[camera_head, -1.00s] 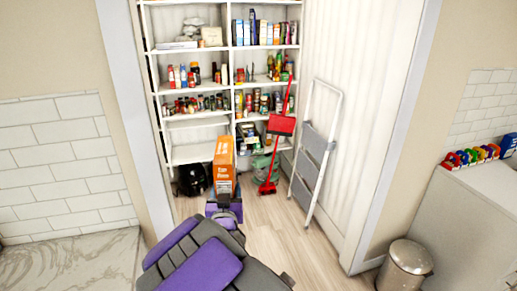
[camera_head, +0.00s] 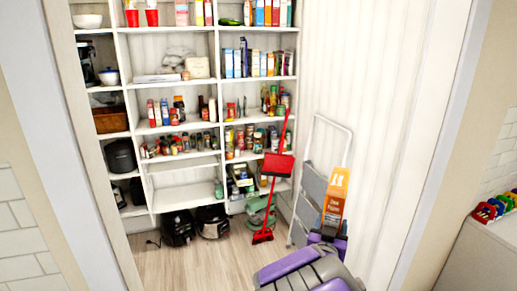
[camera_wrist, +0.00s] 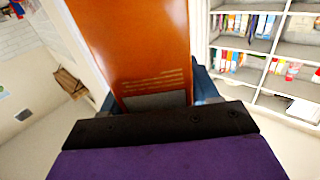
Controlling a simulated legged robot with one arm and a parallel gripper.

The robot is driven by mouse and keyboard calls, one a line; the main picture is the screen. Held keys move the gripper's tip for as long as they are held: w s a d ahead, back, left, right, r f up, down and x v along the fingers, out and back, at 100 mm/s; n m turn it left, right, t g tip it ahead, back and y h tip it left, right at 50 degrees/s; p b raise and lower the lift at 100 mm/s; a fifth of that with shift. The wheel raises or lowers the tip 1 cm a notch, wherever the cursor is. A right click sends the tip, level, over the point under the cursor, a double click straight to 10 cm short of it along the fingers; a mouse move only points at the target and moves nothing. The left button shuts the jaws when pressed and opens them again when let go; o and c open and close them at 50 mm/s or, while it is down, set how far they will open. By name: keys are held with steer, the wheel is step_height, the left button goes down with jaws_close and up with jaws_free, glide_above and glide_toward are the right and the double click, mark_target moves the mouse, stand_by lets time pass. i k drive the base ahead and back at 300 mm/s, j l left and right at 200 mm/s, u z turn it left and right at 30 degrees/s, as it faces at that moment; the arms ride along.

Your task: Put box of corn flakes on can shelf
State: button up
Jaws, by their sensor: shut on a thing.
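The orange box of corn flakes (camera_head: 336,193) is held upright by my gripper (camera_head: 328,236) at the lower right of the head view, in front of the step ladder. In the wrist view the box (camera_wrist: 138,45) fills the upper middle, with my gripper (camera_wrist: 155,112) shut on its lower end. The shelving (camera_head: 182,133) stands ahead and left of the box. Cans and jars stand on its middle shelves, such as the group in the left bay (camera_head: 180,144) and the one in the right bay (camera_head: 250,139). The fingertips are mostly hidden.
A grey step ladder (camera_head: 311,185) leans at the right wall, with a red broom and dustpan (camera_head: 276,165) beside it. Black appliances (camera_head: 178,228) stand on the floor under the shelves. A low left shelf (camera_head: 175,197) is mostly bare. The wooden floor in front is clear.

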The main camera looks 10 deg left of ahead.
mark_target(182, 198)
steer(key=i+u, duration=0.3)
steer(key=i, duration=0.5)
steer(key=i+l+u, duration=0.1)
steer(key=i+u, duration=0.25)
steer(key=i, duration=0.45)
steer(key=i+j+u, duration=0.1)
steer(key=i+u, duration=0.25)
steer(key=i, duration=0.15)
steer(key=i+u, duration=0.4)
steer(key=i, duration=0.15)
steer(key=i+l+u, duration=0.2)
steer(key=i+u, duration=0.15)
steer(key=i, duration=0.15)
steer(key=i+u, duration=0.2)
steer(key=i+l, duration=0.05)
steer(key=i, duration=0.05)
